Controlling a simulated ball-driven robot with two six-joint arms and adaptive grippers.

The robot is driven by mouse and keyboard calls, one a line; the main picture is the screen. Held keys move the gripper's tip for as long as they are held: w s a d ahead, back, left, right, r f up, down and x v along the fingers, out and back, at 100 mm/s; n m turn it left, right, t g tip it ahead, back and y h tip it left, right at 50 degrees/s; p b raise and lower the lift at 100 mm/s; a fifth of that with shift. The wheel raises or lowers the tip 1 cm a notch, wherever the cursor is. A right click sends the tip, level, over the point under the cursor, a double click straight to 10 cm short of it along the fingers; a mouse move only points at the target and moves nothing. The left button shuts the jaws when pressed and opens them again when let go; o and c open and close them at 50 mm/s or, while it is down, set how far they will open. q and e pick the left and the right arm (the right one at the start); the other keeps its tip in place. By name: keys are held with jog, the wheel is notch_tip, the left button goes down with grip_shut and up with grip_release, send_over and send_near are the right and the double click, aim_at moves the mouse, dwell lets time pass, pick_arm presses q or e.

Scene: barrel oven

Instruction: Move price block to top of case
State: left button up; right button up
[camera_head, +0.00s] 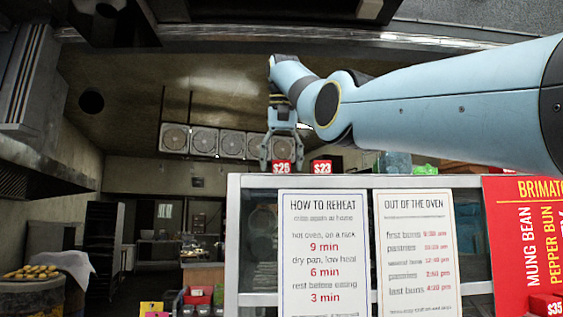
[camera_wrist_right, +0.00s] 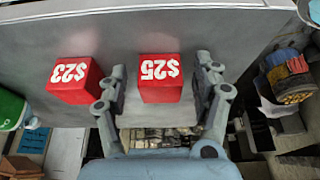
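The red $25 price block (camera_head: 282,167) stands at the front edge of the case top, near its left end. In the right wrist view, the $25 block (camera_wrist_right: 160,79) sits on the grey case top (camera_wrist_right: 140,35) between my right fingers. My right gripper (camera_head: 281,158) is open around it, with a gap on both sides. A red $23 price block (camera_head: 321,167) stands beside it; it also shows in the wrist view (camera_wrist_right: 75,80). The white-framed case (camera_head: 232,235) stands in front of me. A red $35 block (camera_head: 546,305) sits low at the right. My left gripper is out of view.
A reheating sign (camera_head: 325,250) and an oven-times sign (camera_head: 416,250) hang on the case front. A green item (camera_head: 424,170) and a blue one (camera_head: 393,162) are right of the blocks. The case top behind the blocks is clear in the wrist view.

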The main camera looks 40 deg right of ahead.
jog(key=shift+s+a+r, duration=0.1)
jog(key=shift+r, duration=0.55)
jog(key=p+v, duration=0.2)
jog(key=v, duration=0.9)
jog(key=shift+p, duration=0.3)
